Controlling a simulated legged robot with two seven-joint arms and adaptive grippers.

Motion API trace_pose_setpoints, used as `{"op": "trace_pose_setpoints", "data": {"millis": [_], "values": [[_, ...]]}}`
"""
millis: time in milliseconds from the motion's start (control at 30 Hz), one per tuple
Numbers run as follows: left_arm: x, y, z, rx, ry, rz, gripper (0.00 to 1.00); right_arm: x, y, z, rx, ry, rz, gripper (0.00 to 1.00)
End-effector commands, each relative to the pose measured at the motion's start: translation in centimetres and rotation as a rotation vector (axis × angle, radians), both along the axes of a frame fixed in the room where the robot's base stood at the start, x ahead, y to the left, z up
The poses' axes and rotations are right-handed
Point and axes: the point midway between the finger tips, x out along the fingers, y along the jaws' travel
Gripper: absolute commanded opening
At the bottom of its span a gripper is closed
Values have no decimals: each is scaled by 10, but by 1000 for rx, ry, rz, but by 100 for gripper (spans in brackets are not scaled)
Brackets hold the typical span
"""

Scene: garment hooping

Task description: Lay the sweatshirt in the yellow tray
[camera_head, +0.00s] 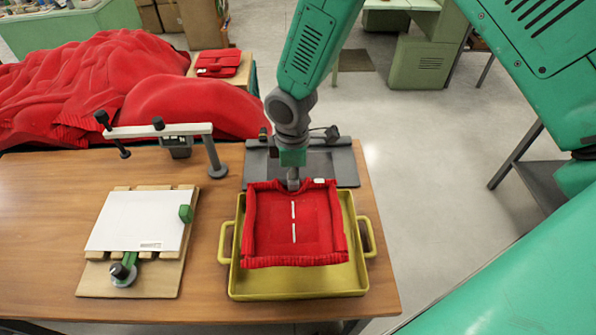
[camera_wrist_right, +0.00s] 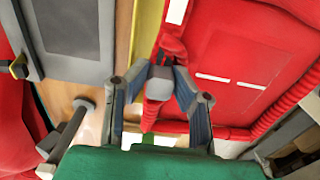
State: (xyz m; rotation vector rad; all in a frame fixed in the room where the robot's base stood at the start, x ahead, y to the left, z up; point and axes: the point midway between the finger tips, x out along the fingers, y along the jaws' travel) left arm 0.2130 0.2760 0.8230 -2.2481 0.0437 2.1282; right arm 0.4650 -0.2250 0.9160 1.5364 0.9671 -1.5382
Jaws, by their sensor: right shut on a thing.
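The red sweatshirt (camera_head: 293,225), folded to a square with two white dashes down its middle, is over the yellow tray (camera_head: 300,284). The tray's front part and side handles show around it. I cannot tell whether the sweatshirt touches the tray floor. My right gripper (camera_head: 293,183) comes down at the sweatshirt's far edge. In the right wrist view the right gripper (camera_wrist_right: 160,82) is shut on a bunched bit of the red cloth, and the sweatshirt (camera_wrist_right: 245,60) spreads out beyond it. My left gripper is not in view.
A grey plate (camera_head: 340,165) lies behind the tray. A white board on a wooden fixture (camera_head: 140,222) and a grey clamp stand (camera_head: 160,131) are to the left. A red cloth heap (camera_head: 110,85) and a folded red garment (camera_head: 218,62) lie behind. The table's right edge is close to the tray.

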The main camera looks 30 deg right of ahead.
Motion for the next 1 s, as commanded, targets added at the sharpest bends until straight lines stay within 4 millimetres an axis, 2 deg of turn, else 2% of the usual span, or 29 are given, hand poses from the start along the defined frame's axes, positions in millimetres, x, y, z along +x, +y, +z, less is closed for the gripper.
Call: {"op": "trace_pose_setpoints", "data": {"millis": [600,1000], "values": [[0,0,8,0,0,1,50,-1,-7,0,9,1,4,0],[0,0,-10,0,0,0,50,-1,-6,-31,7,1,4,0]]}}
